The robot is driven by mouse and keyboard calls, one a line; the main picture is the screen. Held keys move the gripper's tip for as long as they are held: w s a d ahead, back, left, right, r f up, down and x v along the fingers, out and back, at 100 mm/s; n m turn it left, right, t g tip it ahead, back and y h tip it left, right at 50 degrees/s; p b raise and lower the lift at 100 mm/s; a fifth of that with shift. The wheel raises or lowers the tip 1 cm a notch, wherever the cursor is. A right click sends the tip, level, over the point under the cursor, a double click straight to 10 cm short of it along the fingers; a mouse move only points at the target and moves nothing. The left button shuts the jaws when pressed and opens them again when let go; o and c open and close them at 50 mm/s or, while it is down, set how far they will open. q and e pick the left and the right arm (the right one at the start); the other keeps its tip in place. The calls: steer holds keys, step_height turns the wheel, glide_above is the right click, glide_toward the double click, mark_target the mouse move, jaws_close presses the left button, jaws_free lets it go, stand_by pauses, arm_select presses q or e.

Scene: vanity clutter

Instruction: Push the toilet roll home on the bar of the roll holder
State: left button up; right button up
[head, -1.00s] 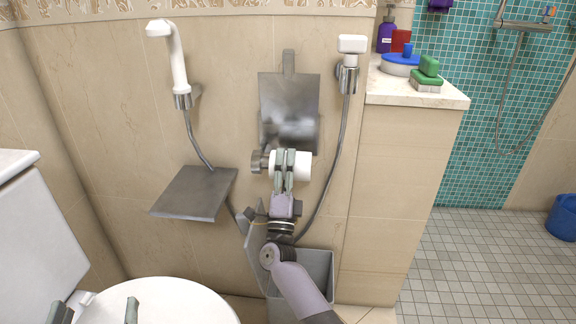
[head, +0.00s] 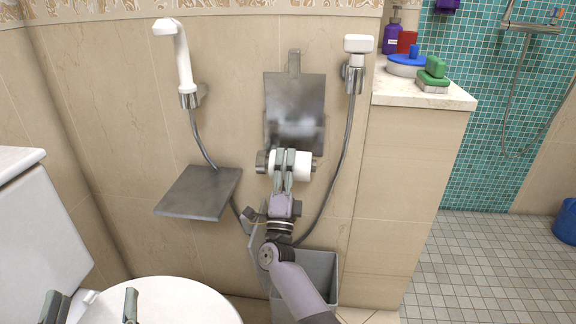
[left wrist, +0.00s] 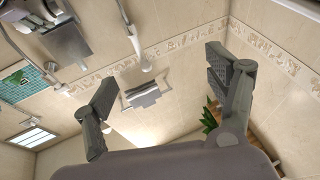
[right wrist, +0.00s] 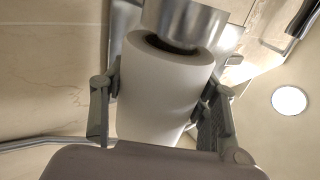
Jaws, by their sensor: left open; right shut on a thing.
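The white toilet roll (head: 304,166) sits at the roll holder on the tiled wall, under the holder's grey metal flap (head: 296,105). The holder's round metal end (head: 262,162) shows just left of the roll. My right gripper (head: 286,160) is shut on the roll. In the right wrist view the roll (right wrist: 165,90) lies between the two fingers (right wrist: 160,115), with the shiny metal holder part (right wrist: 185,20) close against its dark-rimmed end. How far the bar reaches inside is hidden. My left gripper (head: 92,308) is open and empty above the toilet; it also shows in the left wrist view (left wrist: 162,75).
A metal shelf (head: 200,192) juts from the wall to the left. Two white hand showers, left (head: 183,55) and right (head: 357,46), flank the holder, with hoses hanging down. A grey bin (head: 318,270) stands below. A ledge (head: 425,92) with bottles and soap is at right.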

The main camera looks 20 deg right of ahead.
arm_select(q)
steer(key=shift+s+r+t, duration=0.3)
steer(key=shift+r+t, duration=0.2)
steer(key=shift+r, duration=0.2)
arm_select(e)
steer(key=shift+w+a, duration=0.2)
steer(key=shift+a, duration=0.15)
steer(key=o, duration=1.2)
arm_select(q)
steer(key=shift+r, duration=0.1)
arm_select(e)
steer(key=v, duration=1.2)
